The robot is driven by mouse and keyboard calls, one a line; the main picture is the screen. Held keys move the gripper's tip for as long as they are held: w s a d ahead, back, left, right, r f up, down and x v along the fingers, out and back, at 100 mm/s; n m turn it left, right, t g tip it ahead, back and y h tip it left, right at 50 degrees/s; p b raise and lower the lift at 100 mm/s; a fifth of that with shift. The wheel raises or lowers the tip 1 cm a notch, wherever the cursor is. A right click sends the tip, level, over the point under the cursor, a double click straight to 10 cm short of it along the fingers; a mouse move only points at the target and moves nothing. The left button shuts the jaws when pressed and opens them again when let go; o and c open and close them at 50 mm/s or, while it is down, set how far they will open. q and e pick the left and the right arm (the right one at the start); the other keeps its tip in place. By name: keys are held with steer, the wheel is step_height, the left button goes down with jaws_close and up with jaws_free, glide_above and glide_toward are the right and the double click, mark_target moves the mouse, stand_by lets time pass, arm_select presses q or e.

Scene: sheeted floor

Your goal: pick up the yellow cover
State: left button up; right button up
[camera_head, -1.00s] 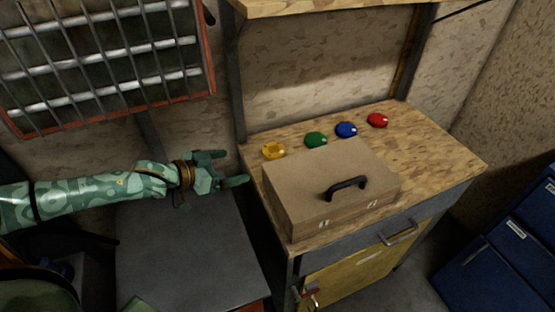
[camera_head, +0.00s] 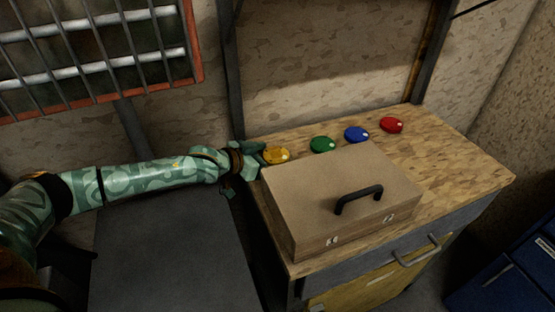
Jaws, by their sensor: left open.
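The yellow cover (camera_head: 277,155) is a small round piece on the wooden worktop, at the left end of a row of coloured round covers. It lies behind the left part of a tan case. My left gripper (camera_head: 258,160) is open at the worktop's left edge, right beside the yellow cover's left side. Whether its fingers touch the cover cannot be told, as they partly overlap in the view. My right gripper is not in view.
Green (camera_head: 322,144), blue (camera_head: 356,134) and red (camera_head: 391,125) covers lie to the right along the worktop (camera_head: 445,165). The tan case (camera_head: 335,195) with a black handle stands just in front. A grey surface (camera_head: 170,255) is at lower left; a barred window (camera_head: 90,50) is above.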

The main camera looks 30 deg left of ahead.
arm_select(q)
steer(key=c, duration=1.2)
steer(key=shift+r, duration=0.1)
